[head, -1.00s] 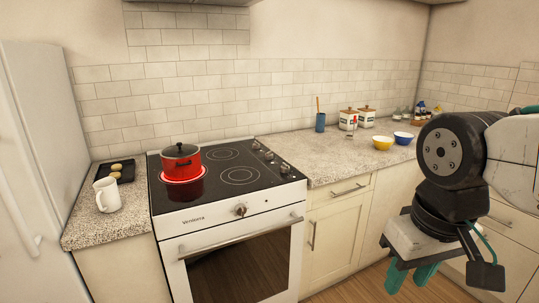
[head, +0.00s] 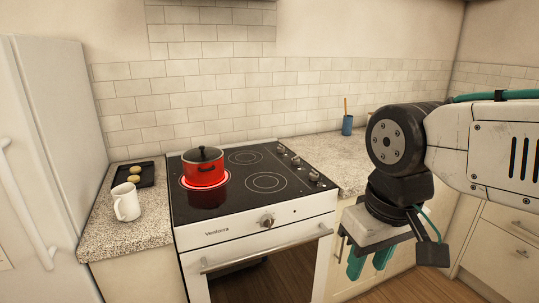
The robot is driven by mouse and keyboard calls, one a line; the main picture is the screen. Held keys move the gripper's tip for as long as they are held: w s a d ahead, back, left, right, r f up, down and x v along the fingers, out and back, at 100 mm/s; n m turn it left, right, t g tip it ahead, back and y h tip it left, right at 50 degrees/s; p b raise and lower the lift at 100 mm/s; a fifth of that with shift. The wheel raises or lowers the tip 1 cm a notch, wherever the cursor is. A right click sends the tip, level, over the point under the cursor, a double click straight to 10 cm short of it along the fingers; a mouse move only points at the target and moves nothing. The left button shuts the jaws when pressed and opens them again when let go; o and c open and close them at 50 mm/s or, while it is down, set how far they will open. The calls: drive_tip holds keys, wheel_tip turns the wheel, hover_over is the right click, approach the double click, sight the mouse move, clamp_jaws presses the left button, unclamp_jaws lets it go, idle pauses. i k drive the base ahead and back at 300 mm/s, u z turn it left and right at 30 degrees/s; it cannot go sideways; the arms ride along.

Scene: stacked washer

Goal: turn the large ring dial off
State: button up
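The stove (head: 250,232) has a black glass top with ring-marked burners. Several small knobs (head: 296,160) run along the right side of the top. A larger round knob (head: 266,222) sits on the white front panel. I cannot tell which knob is the large ring dial, or read any setting. My gripper (head: 369,262) hangs to the right of the stove, fingers down, apart from every knob. Its two teal fingers are open and empty.
A white mug (head: 125,203) and a black tray (head: 148,177) with round items sit on the left counter. A fridge (head: 50,130) stands far left. The oven handle (head: 265,250) sticks out below the front knob. A blue utensil cup (head: 347,125) stands on the right counter.

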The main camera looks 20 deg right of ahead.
sight(295, 161)
drive_tip(key=z, duration=0.1)
drive_tip(key=i, duration=0.85)
drive_tip(key=z, duration=0.4)
